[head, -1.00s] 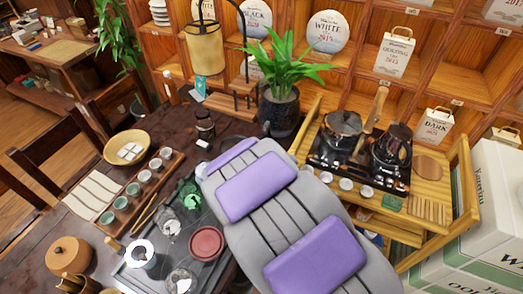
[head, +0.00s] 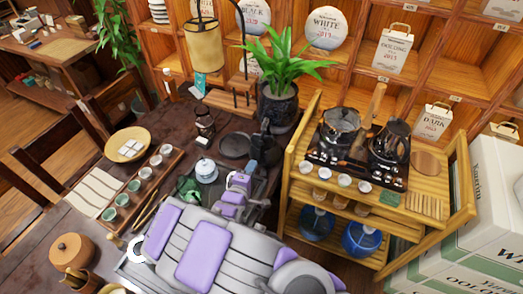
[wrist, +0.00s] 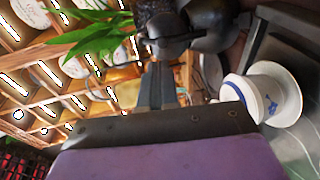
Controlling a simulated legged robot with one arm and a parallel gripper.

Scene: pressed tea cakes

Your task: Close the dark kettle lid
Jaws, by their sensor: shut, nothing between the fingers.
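A dark kettle (head: 390,146) stands on the right of the black stove top in the head view. I cannot tell its lid's position clearly. A second, more see-through kettle (head: 341,123) stands left of it, with a wooden handle rising beside it.
A potted plant (head: 277,75) stands behind my gripper. A white lidded cup (head: 206,171) stands left of my arm and also in the wrist view (wrist: 250,95). A wooden cart (head: 425,222) carries the stove and several small cups. Blue jars (head: 360,240) sit below. Shelves close off the back.

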